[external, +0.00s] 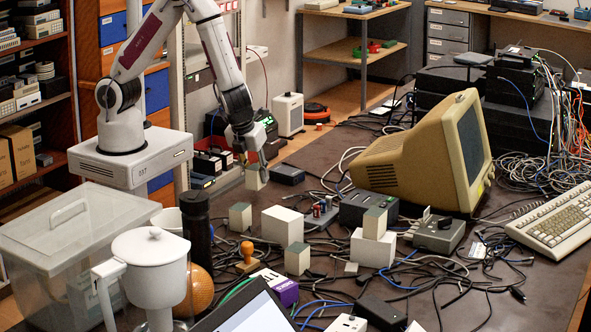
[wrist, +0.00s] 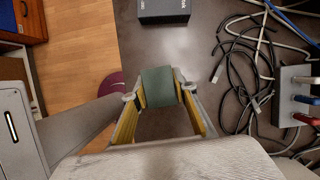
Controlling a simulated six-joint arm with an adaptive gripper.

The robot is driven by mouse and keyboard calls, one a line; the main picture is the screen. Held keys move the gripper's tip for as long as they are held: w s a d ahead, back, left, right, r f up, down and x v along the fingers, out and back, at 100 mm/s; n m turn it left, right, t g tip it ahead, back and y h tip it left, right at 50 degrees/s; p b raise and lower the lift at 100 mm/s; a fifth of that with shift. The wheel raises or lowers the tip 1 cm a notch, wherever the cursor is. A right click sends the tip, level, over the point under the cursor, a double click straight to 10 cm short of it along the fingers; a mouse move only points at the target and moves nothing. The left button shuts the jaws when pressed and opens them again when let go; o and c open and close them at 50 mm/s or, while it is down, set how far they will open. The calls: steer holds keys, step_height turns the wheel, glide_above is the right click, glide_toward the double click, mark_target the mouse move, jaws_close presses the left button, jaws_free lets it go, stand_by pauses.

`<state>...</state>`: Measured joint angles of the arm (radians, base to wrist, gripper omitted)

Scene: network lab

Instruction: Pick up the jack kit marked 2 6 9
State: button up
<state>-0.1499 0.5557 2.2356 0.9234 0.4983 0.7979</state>
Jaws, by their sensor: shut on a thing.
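My gripper (external: 252,160) is shut on a small cream box with a grey-green top (external: 256,179), held at the table's far left edge. In the wrist view the green top of this held box (wrist: 158,85) sits between the two fingertips. Similar small boxes stand on the table at the left (external: 240,216), at the front (external: 297,259) and on a white block (external: 375,222). No number can be read on any of them, so I cannot tell which is marked 2 6 9.
A dark box (external: 287,175) lies just right of my gripper. A clear bin (external: 75,240), white jug (external: 150,270) and black bottle (external: 197,228) crowd the front left. A beige monitor (external: 410,160) stands right. Loose cables (external: 440,275) cover much of the table.

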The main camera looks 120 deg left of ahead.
mark_target(256, 167)
steer(key=shift+r, duration=3.75)
